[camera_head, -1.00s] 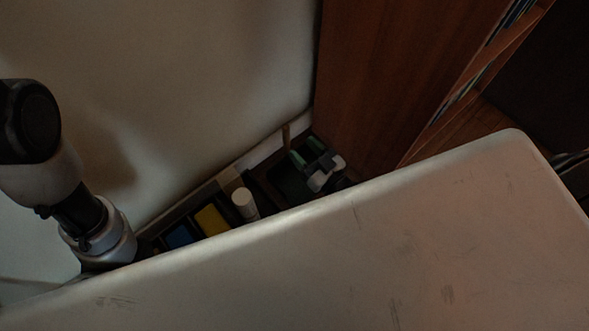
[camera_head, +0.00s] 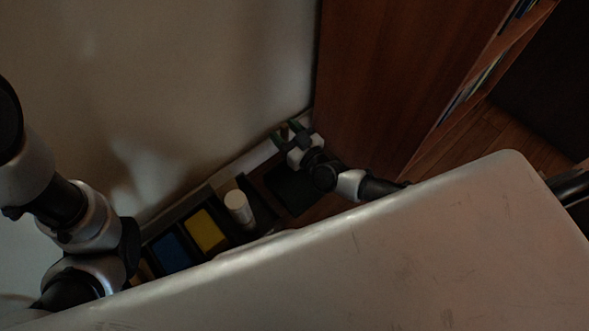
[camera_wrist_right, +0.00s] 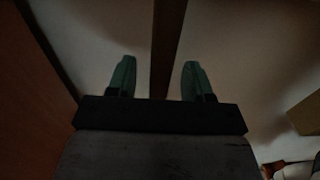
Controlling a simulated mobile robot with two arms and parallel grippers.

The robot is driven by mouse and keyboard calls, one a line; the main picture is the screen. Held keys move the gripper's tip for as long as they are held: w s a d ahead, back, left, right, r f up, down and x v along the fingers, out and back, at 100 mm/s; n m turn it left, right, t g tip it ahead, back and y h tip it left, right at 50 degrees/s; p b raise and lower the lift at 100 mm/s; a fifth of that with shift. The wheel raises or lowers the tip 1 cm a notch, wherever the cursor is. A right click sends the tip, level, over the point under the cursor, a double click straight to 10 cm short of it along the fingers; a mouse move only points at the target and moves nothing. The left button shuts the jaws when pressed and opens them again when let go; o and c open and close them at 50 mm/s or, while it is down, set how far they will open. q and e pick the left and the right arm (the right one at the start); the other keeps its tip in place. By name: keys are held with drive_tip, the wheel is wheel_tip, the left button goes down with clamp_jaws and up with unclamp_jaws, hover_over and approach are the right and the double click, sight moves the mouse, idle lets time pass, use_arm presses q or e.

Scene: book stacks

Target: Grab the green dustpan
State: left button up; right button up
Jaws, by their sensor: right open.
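I cannot make out a green dustpan in either view. My right gripper (camera_head: 287,132) is low in the corner between the pale wall and the wooden cabinet. In the right wrist view its two green fingers (camera_wrist_right: 158,78) are apart. A thin brown upright strip (camera_wrist_right: 166,45), perhaps a handle, shows between and beyond them. In the head view a brown upright piece shows by the fingertips, partly hidden. I cannot tell whether the fingers touch it. My left arm comes in at the left; its gripper is out of view.
A wooden cabinet (camera_head: 400,70) stands right of the gripper. Along the wall are a white cylinder (camera_head: 238,205), a yellow block (camera_head: 207,231), a blue block (camera_head: 171,252) and a dark square (camera_head: 291,188). A large pale surface (camera_head: 400,250) fills the foreground.

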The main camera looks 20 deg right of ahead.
drive_tip(key=shift+w, duration=0.2)
clamp_jaws()
drive_tip(key=shift+r, duration=0.15)
idle(0.3)
